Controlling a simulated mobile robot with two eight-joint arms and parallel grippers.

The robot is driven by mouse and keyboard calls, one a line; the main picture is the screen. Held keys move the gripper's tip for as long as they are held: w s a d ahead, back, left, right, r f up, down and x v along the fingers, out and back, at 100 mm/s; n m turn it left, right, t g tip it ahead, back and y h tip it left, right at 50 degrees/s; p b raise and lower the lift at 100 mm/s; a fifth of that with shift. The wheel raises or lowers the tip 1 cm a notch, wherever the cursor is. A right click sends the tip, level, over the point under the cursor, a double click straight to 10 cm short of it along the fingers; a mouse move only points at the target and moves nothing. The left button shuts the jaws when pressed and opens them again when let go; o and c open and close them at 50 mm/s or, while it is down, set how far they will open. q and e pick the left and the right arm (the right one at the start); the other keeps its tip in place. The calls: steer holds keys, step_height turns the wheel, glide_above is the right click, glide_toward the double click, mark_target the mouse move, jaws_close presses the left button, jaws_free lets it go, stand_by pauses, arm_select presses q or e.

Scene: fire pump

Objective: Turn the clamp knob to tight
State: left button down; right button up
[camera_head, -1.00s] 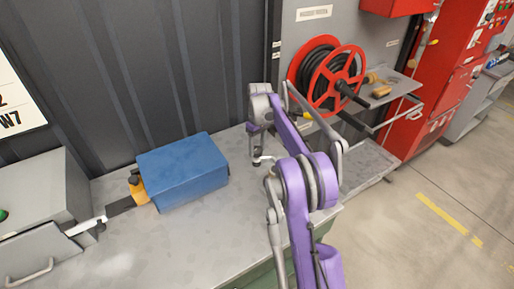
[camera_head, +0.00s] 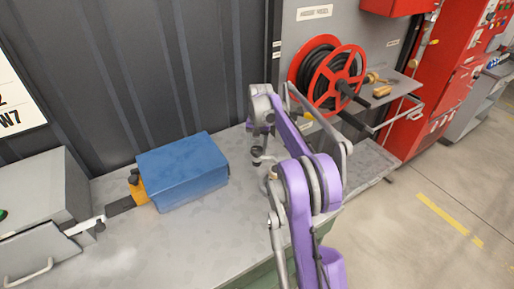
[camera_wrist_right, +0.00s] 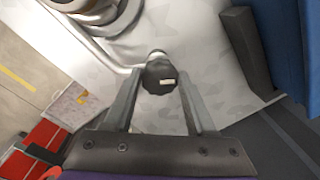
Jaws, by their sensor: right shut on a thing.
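The clamp knob (camera_wrist_right: 160,76) is a small dark round knob with a pale mark on its top, in the upper middle of the right wrist view. My right gripper (camera_wrist_right: 160,90) is shut on it, with one finger on each side. In the head view my right gripper (camera_head: 259,157) is small and low over the back right of the grey bench, partly hidden by my own purple arm. I cannot make out the knob clearly there. My left gripper is not in view.
A blue box (camera_head: 183,170) stands on the grey bench (camera_head: 180,240), left of my right gripper. A grey cabinet (camera_head: 40,195) is at the far left. A red hose reel (camera_head: 327,80) and a small shelf (camera_head: 393,90) are behind my arm. The bench front is clear.

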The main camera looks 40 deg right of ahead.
mark_target(257, 150)
steer(key=m, duration=0.5)
steer(key=shift+m, duration=0.3)
steer(key=m, duration=0.5)
steer(key=shift+m+h, duration=0.3)
steer(key=o, duration=1.4)
steer(key=shift+a, duration=0.1)
steer(key=shift+c, duration=0.2)
step_height(257, 150, up, 11)
steer(key=shift+s, duration=0.2)
steer(key=shift+f, duration=0.1)
